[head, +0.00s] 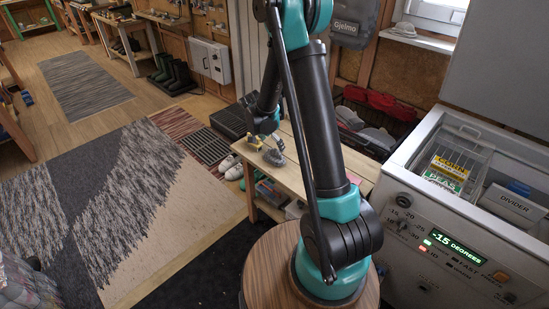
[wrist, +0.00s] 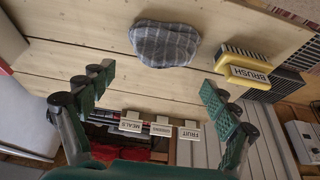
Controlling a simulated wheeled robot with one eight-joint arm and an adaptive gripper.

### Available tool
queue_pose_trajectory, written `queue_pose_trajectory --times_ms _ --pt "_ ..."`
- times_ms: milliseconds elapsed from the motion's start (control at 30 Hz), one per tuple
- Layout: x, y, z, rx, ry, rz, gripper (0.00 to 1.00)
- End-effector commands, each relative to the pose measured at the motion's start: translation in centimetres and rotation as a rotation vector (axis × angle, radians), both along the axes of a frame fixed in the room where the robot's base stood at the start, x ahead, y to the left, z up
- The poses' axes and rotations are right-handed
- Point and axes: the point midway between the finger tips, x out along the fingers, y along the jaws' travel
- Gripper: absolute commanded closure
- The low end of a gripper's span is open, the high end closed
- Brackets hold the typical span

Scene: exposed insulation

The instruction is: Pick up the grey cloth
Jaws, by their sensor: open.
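The grey cloth (wrist: 163,43) is a small, rounded, plaid bundle lying on the pale wooden bench top (wrist: 75,35). In the head view the cloth (head: 274,155) lies on the bench, to the left of my arm. My gripper (wrist: 157,80) is open and empty in the wrist view. One finger is at the left and one at the right. The cloth appears beyond the fingertips, between them in the picture and apart from both.
A yellow brush (wrist: 248,74) labelled BRUSH lies right of the cloth, near the right finger. Tags reading MEALS and FRUIT (wrist: 189,131) show below the bench edge. An open freezer (head: 455,220) stands right of my arm. The bench left of the cloth is clear.

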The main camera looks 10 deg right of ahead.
Motion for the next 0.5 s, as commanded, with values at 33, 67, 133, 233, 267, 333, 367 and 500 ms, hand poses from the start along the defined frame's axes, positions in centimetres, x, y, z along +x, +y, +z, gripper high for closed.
queue_pose_trajectory --times_ms 33,67,133,233,267,333,367,500 --pt "0.1 -0.1 -0.2 0.0 0.0 0.0 0.12" --pt "0.1 -0.1 -0.3 0.0 0.0 0.0 0.12" --pt "0.2 -0.2 -0.7 0.0 0.0 0.0 0.12" --pt "0.5 -0.4 -1.8 0.0 0.0 -0.001 0.12" --pt "0.6 -0.4 -2.2 0.0 0.0 -0.001 0.12" --pt "0.8 -0.6 -3.1 0.0 0.0 -0.001 0.12" --pt "0.9 -0.7 -3.4 0.0 0.0 -0.001 0.12" --pt "1.2 -1.1 -4.7 0.001 -0.001 0.0 0.12"
